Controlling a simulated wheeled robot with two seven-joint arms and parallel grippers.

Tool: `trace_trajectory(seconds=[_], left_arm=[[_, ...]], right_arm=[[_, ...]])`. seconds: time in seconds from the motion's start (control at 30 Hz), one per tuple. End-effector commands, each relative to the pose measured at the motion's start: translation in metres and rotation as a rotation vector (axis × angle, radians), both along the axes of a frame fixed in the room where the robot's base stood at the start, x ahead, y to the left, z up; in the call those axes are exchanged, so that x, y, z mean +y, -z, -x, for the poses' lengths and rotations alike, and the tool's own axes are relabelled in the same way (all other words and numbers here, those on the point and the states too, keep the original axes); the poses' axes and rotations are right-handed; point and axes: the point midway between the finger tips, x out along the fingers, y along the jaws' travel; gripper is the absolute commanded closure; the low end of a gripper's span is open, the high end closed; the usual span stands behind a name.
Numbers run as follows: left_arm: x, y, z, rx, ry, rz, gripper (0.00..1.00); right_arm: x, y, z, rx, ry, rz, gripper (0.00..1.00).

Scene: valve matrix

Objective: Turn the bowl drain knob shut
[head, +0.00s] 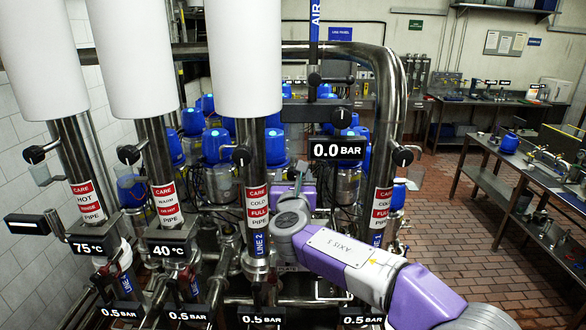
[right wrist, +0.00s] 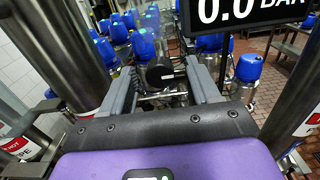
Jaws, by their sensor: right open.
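A dark round knob (right wrist: 160,74) with a small white mark shows ahead in the right wrist view, framed in the gap between my right gripper's fingers. My right gripper (right wrist: 161,88) is open and holds nothing; I cannot tell its distance from the knob. In the head view my purple right arm comes in from the lower right, and its gripper (head: 297,174) points away between the two right-hand pipes. I cannot make out that knob there. No label saying bowl drain is readable. My left gripper is not in view.
A 0.0 BAR display (head: 338,150) hangs right of my gripper. A LINE 2 steel pipe (head: 253,140) with a black knob (head: 241,156) stands to its left. Another pipe (head: 383,180) with a knob (head: 402,156) is at right. Blue-capped valves (head: 215,145) crowd behind.

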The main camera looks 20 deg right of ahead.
Motion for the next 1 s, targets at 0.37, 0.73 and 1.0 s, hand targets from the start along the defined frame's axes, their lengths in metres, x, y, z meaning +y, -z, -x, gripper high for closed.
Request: trace_trajectory(seconds=[0.37, 0.73, 1.0], left_arm=[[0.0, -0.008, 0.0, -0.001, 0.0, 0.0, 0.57], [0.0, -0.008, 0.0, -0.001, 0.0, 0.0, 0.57], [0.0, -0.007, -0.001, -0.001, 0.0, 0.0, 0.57]], right_arm=[[-0.007, 0.0, -0.024, 0.001, -0.001, 0.0, 0.39], [-0.007, 0.001, -0.024, 0.001, -0.001, 0.0, 0.73], [-0.007, 0.0, -0.024, 0.0, -0.001, -0.004, 0.94]])
